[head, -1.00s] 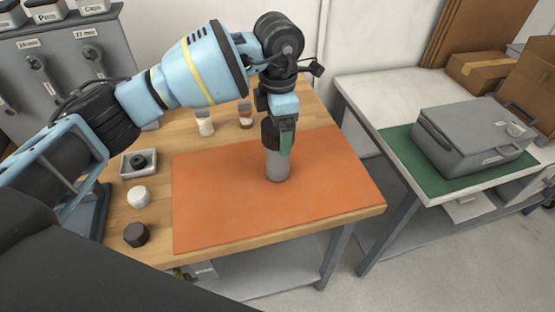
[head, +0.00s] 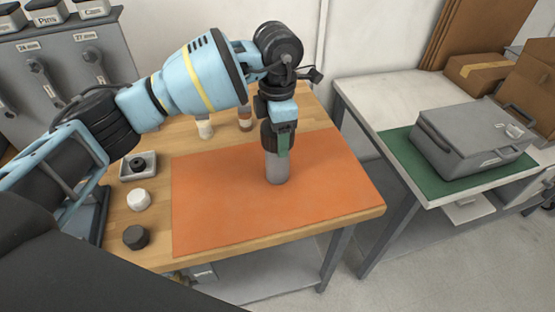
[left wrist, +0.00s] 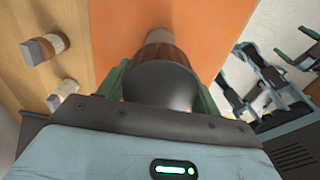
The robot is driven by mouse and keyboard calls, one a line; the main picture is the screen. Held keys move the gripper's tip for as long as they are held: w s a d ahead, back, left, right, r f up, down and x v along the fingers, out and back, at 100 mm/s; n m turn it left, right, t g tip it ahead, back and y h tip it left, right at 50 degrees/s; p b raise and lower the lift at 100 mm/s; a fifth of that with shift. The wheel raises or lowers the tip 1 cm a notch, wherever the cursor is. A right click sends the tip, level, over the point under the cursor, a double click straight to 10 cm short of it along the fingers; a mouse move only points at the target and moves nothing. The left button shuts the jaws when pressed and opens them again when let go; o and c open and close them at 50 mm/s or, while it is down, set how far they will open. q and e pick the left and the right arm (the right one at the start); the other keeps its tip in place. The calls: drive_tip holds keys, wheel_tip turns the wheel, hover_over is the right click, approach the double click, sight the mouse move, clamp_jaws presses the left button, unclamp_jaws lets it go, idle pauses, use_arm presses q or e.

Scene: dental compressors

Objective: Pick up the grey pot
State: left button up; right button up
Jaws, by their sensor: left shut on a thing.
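The grey pot (head: 276,171) stands upright over the orange mat, its lower part showing below my left gripper (head: 277,148). It has a brown ribbed band. I cannot tell whether its base touches the mat. In the left wrist view the pot (left wrist: 160,83) sits between the green fingers of my left gripper (left wrist: 162,92), which is shut on it. My right gripper is not in the head view. Blue and black arm parts show at the right of the left wrist view, but I cannot make out the state of a gripper there.
The orange mat (head: 215,215) covers much of the wooden table (head: 150,250). A white knob (head: 138,200), a dark knob (head: 136,237) and a small tray (head: 126,172) stand at left. Two small jars (head: 205,129) stand behind. A grey case (head: 470,140) rests on the right table.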

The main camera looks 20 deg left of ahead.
use_arm(q)
drive_tip(key=shift+r, duration=0.1)
drive_tip(key=shift+r, duration=1.75)
drive_tip(key=s+d+r, duration=0.1)
drive_tip(key=s+d, duration=0.8)
drive_tip(key=s, duration=0.4)
drive_tip(key=shift+r+b, duration=0.2)
drive_tip(key=shift+b, duration=0.15)
drive_tip(key=shift+s, duration=0.1)
